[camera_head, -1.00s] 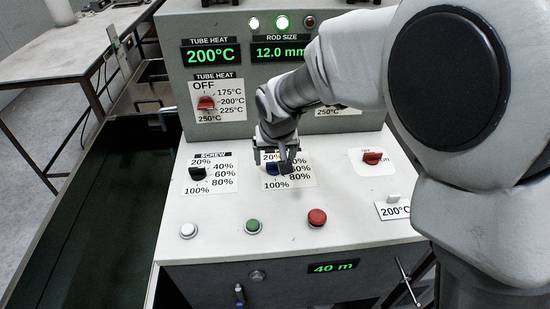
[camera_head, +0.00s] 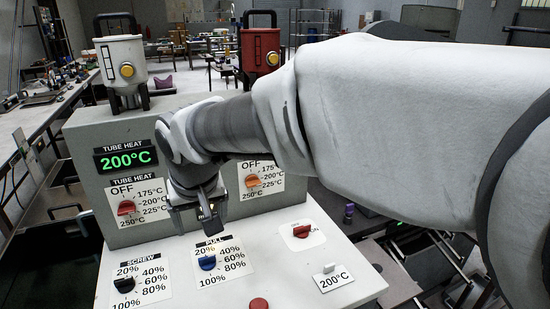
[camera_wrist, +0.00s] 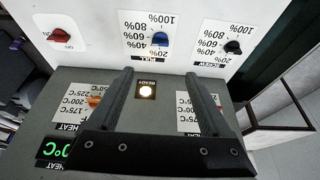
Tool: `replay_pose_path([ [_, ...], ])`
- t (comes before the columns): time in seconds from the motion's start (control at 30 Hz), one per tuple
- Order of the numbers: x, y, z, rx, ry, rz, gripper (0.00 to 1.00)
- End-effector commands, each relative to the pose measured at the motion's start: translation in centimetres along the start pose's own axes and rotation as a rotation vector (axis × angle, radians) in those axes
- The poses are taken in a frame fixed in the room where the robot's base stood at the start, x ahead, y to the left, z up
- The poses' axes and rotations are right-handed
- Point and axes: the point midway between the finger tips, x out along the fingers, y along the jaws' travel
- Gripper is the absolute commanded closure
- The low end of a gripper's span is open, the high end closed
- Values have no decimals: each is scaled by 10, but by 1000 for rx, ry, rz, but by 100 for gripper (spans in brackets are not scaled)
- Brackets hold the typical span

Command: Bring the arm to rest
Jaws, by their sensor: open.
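My gripper (camera_head: 208,212) hangs in front of the grey control panel, above the blue PULL knob (camera_head: 207,262), and holds nothing. In the wrist view my gripper (camera_wrist: 165,80) shows two dark fingers spread wide apart, with a lit READY lamp (camera_wrist: 147,91) visible between them. The blue knob (camera_wrist: 159,40) shows beyond the fingertips, apart from them. My arm reaches in from the right of the head view and hides the middle of the panel.
The black SCREW knob (camera_head: 124,285), the red left heat knob (camera_head: 126,208), the orange right heat knob (camera_head: 252,181) and a red switch (camera_head: 302,231) are on the machine. A white hopper (camera_head: 123,62) and a red hopper (camera_head: 259,57) stand on top. A red button (camera_head: 258,303) is at the bottom edge.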

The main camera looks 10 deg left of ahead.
Motion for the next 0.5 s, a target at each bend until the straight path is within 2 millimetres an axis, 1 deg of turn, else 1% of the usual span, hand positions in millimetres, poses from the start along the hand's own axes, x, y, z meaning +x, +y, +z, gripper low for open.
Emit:
replay_pose_path([
  [0.17, 0, 1, 0, 1, 1, 0, 18],
  [0.27, -6, 11, 2, 14, 4, 4, 18],
  [0.37, -20, 37, 8, 46, 10, 15, 18],
  [0.47, -40, 74, 21, 94, 20, 34, 18],
  [0.5, -49, 89, 28, 115, 25, 42, 18],
])
